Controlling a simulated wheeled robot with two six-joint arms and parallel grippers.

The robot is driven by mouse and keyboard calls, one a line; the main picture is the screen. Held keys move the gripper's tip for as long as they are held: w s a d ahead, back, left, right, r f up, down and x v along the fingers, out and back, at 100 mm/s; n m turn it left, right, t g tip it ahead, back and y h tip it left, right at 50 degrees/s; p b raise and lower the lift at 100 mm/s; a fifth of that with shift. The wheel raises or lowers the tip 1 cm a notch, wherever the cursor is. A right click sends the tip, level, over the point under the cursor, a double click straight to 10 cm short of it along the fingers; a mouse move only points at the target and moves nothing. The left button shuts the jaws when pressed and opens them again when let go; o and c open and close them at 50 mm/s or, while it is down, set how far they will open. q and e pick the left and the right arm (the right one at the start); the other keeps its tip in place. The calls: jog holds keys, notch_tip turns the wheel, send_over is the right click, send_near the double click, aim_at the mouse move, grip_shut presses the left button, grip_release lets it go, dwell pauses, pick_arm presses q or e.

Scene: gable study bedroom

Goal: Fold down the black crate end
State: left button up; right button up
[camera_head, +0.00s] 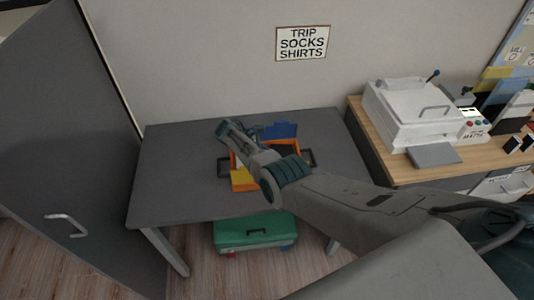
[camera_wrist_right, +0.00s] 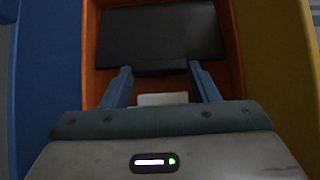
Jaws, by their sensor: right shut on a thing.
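The crate (camera_head: 238,163) stands on the grey table, with orange walls, a blue flap (camera_head: 281,130) at the back and a yellow flap (camera_head: 243,181) at the front. Black parts show at its left (camera_head: 223,168) and right (camera_head: 310,158) ends. In the right wrist view a black crate end (camera_wrist_right: 160,38) lies between orange walls. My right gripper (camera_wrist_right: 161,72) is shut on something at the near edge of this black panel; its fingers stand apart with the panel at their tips. In the head view my right arm hides much of the crate. My left gripper is out of view.
The grey table (camera_head: 175,185) is clear left of the crate. A green case (camera_head: 255,232) is under the table. A white machine (camera_head: 415,112) stands on the wooden desk to the right. A grey door (camera_head: 60,150) stands at the left, and a wall is behind.

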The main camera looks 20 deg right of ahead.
jog(key=shift+s+a+f, duration=0.1)
jog(key=shift+a+f, duration=0.15)
jog(key=shift+f, duration=0.1)
jog(key=o, duration=1.4)
jog(key=shift+d, duration=0.1)
jog(key=shift+r, duration=0.1)
jog(key=v, duration=1)
jog(key=shift+w+a+r, duration=0.2)
jog(key=shift+a+r, duration=0.05)
jog(key=shift+c, duration=0.6)
